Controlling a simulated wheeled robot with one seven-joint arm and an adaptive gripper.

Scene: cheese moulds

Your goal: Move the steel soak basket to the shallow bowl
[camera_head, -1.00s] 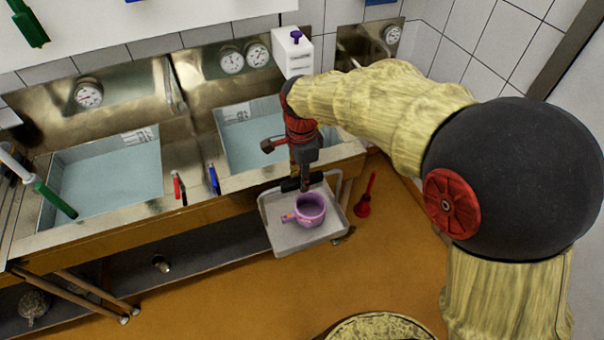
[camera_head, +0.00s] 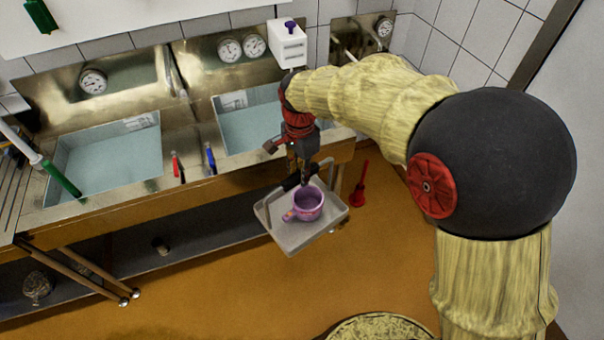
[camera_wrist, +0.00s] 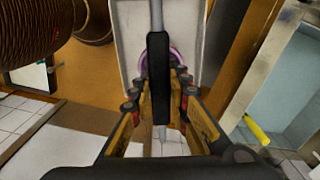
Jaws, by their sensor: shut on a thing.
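A grey, shallow tray-like basket (camera_head: 292,238) with raised side handles hangs from my gripper (camera_head: 306,170), over the floor in front of the sink bench. I take it to be the steel soak basket. A purple cup (camera_head: 308,203) with a side handle rests in it. In the wrist view my gripper (camera_wrist: 160,95) is shut on the black grip (camera_wrist: 158,70) of the grey handle bar. The basket's pale floor (camera_wrist: 130,35) and part of the purple cup's rim (camera_wrist: 146,60) show behind it. I cannot tell which thing is the shallow bowl.
The bench has a left basin (camera_head: 108,160) and a right basin (camera_head: 240,128) of pale blue liquid. Red and blue handles (camera_head: 210,158) stand between them. A white dispenser (camera_head: 288,42) is behind. A red tool (camera_head: 358,190) stands right of the basket. The floor in front is open.

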